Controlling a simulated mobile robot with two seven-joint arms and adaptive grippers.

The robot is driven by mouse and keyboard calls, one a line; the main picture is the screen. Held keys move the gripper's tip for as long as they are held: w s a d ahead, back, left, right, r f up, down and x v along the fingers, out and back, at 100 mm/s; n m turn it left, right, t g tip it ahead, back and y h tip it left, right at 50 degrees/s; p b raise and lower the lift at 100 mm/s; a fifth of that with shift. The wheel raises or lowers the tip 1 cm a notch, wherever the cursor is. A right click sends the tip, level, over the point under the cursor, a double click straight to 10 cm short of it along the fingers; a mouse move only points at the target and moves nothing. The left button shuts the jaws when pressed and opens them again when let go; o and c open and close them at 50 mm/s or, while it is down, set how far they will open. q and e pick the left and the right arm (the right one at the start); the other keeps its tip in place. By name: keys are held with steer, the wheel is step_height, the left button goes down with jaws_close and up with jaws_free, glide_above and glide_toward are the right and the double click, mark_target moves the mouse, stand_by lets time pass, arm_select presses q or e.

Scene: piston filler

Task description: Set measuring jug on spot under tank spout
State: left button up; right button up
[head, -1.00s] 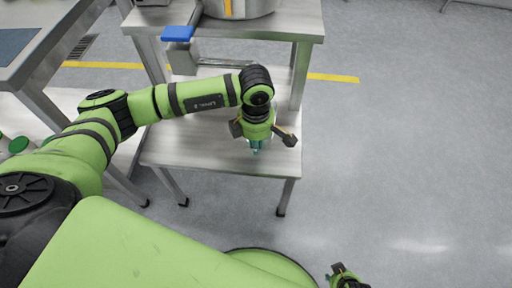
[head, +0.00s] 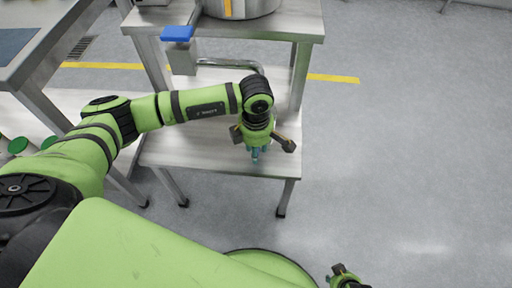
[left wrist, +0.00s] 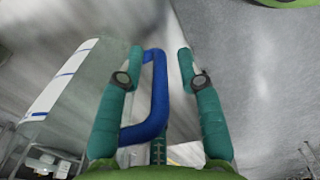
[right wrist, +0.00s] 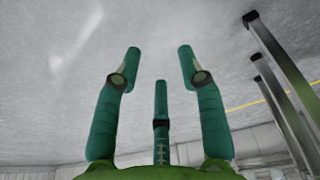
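The measuring jug shows in the left wrist view as a clear body with blue marks (left wrist: 62,85) at the left and a blue handle (left wrist: 159,95). My left gripper (left wrist: 160,65) is open, with its two teal fingers on either side of the handle; whether they touch it I cannot tell. In the head view my left gripper (head: 256,155) points down over the lower shelf, and my arm hides the jug. A tank (head: 240,9) stands on the upper shelf, with a bent metal spout pipe (head: 230,62) below it. My right gripper (right wrist: 158,60) is open and empty.
The lower shelf (head: 205,148) is bare at its front left. A blue-topped metal fitting (head: 178,33) stands out near the spout. Green caps (head: 18,145) show at the far left. The floor to the right is clear.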

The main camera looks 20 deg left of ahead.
arm_select(q)
step_height(320, 180, up, 12)
steer(key=shift+r+p, duration=0.1)
steer(key=shift+p, duration=0.35)
